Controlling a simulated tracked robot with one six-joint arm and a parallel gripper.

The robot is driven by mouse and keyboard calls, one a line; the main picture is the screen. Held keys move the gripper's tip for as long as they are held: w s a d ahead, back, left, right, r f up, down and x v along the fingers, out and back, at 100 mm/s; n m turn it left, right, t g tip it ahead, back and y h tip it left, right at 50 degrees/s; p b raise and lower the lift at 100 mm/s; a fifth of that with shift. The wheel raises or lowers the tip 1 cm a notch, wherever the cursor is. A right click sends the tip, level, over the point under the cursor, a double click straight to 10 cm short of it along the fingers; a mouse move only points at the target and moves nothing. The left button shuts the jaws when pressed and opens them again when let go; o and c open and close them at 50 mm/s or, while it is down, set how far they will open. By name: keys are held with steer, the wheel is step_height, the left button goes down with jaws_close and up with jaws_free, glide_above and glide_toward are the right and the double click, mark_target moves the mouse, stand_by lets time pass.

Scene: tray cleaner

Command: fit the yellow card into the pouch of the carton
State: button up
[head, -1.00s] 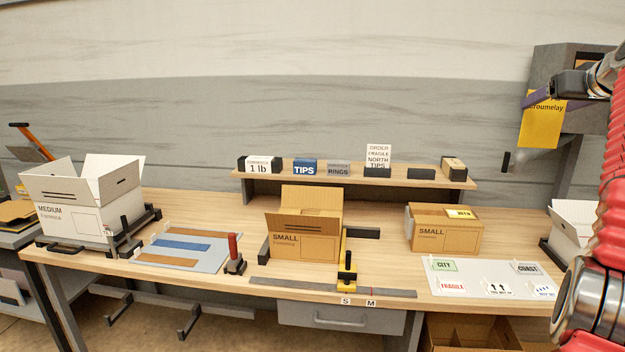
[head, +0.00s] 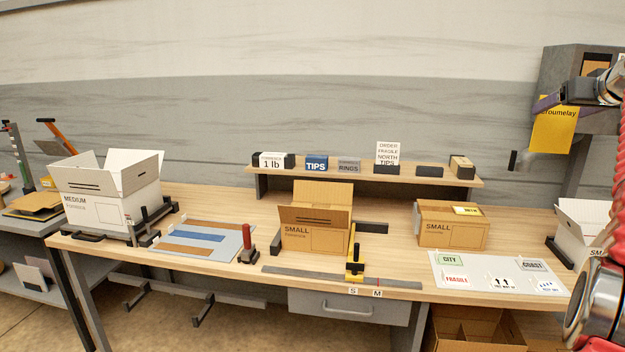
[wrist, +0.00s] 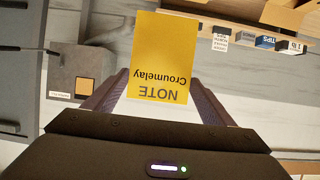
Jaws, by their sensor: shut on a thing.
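The yellow card (head: 553,127) hangs from my gripper (head: 549,102) at the upper right of the head view. In the wrist view the card (wrist: 160,60) is upright between the jaws, with "NOTE Croumelay" upside down. My gripper (wrist: 152,100) is shut on its edge. Several cartons stand on the bench: a white open MEDIUM one (head: 95,208) at left, a brown open SMALL one (head: 298,236) in the middle, a brown closed SMALL one (head: 440,235) at right, and a white one (head: 580,236) at the far right.
A shelf (head: 400,179) with small blocks runs along the back of the bench (head: 200,200). A red-handled tool (head: 247,243) and a yellow stop (head: 355,262) stand near the front. A label sheet (head: 480,270) lies at right. A grey machine (head: 560,65) stands behind my gripper.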

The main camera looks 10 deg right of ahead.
steer(key=w+a+f+m+h, duration=0.1)
steer(key=w+a+f, duration=0.3)
steer(key=w+f, duration=0.3)
steer(key=w+a+f, duration=0.4)
steer(key=w+f, duration=0.2)
steer(key=f, duration=0.2)
steer(key=w+a+f, duration=0.3)
steer(key=a+f, duration=1.2)
steer(key=f, duration=0.1)
steer(key=s+a+f+n+y, duration=0.1)
steer(key=s+a+f, duration=0.4)
steer(key=a, duration=0.4)
steer(key=s+a+f+n+y, duration=0.2)
steer(key=s+a+f, duration=0.4)
steer(key=a, duration=0.4)
steer(key=s+a+f+n+y, duration=0.1)
steer(key=s+a+f, duration=0.4)
steer(key=a, duration=0.5)
step_height(320, 180, down, 2)
steer(key=shift+s+f+n+t+y, duration=0.1)
steer(key=shift+s+n+t+y, duration=0.15)
steer(key=shift+y, duration=0.35)
steer(key=shift+d, duration=0.1)
